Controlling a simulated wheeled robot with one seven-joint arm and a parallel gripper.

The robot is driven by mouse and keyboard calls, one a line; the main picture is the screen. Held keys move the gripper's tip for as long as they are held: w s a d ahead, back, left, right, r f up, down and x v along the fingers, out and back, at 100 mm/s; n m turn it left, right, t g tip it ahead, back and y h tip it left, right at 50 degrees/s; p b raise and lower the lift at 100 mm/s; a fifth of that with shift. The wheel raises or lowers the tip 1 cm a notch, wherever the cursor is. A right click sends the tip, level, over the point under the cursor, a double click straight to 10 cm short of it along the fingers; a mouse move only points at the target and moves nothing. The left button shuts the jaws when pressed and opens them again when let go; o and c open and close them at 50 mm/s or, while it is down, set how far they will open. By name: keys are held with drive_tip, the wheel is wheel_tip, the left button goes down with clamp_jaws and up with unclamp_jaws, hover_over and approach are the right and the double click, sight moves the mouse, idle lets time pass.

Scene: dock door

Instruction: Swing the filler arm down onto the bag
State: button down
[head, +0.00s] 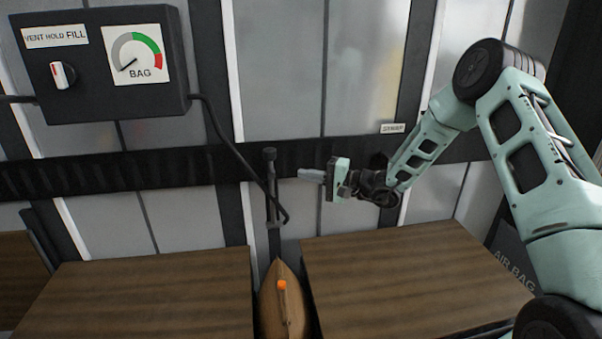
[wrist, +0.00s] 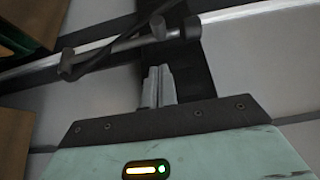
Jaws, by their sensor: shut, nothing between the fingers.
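The filler arm (head: 271,190) is a dark bar standing upright against the wall rail, with a knob at its top and a black hose looping to its lower end. In the wrist view the filler arm (wrist: 110,47) shows as a grey bar beyond the fingertips. The bag (head: 268,305) is brown with a pointed top, below the filler arm in the gap between two wooden loads. An orange-tipped valve (head: 282,286) stands on it. My gripper (head: 301,174) is shut and empty, to the right of the filler arm and apart from it. Its fingers (wrist: 157,72) show closed together in the wrist view.
A dark control box (head: 97,65) with a knob (head: 63,75) and a BAG dial (head: 136,57) hangs at upper left; the dial needle points low left. Wooden loads (head: 140,300) and (head: 400,275) flank the bag. A dark rail (head: 120,168) crosses the wall.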

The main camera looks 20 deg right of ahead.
drive_tip(key=p, duration=0.2)
hover_over(272, 193)
drive_tip(key=w+d, duration=0.1)
drive_tip(key=d, duration=0.2)
drive_tip(key=shift+w, duration=0.1)
drive_tip(key=shift+f+b, duration=0.1)
drive_tip(key=shift+b, duration=0.25)
